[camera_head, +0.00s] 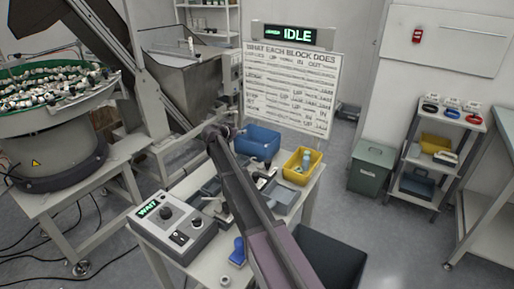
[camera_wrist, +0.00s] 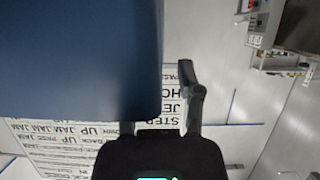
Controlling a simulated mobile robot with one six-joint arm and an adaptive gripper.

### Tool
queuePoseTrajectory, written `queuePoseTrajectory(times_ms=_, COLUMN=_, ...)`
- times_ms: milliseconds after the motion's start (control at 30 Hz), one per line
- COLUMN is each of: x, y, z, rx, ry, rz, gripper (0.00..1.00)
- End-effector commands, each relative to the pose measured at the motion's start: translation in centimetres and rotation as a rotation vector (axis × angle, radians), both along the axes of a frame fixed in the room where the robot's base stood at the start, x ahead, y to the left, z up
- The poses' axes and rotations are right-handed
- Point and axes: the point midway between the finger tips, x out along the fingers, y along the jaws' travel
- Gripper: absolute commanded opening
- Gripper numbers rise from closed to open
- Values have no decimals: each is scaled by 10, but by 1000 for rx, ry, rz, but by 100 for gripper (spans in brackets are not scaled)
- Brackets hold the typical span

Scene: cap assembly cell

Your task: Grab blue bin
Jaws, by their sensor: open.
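The blue bin (camera_head: 258,140) stands at the back of the work table, left of a yellow bin. My gripper (camera_head: 214,133) is beside its left end in the head view. In the wrist view a large plain blue surface (camera_wrist: 80,60), likely this bin, fills the upper left very close to the camera. One finger of my open gripper (camera_wrist: 160,85) shows just right of the blue edge. The other finger is mostly hidden by the blue surface. I cannot tell whether the fingers touch the bin. My arm hides part of the table.
The yellow bin (camera_head: 303,166) holds small items at the table's right. A control box (camera_head: 174,226) reading WAIT stands at the front left. A text board (camera_head: 290,85) rises behind the blue bin. Another dark blue bin (camera_head: 417,184) sits on the right shelf.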

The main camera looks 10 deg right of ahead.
Motion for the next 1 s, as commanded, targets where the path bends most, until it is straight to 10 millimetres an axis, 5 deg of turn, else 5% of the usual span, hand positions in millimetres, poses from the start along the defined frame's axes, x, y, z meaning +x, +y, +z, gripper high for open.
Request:
queuePoseTrajectory(times_ms=433, x=0, y=1, z=0, rx=0, ry=0, rz=0, gripper=46)
queuePoseTrajectory(times_ms=600, x=0, y=1, z=0, rx=0, ry=0, rz=1, gripper=0)
queuePoseTrajectory(times_ms=1000, x=0, y=2, z=1, rx=0, ry=0, rz=1, gripper=0)
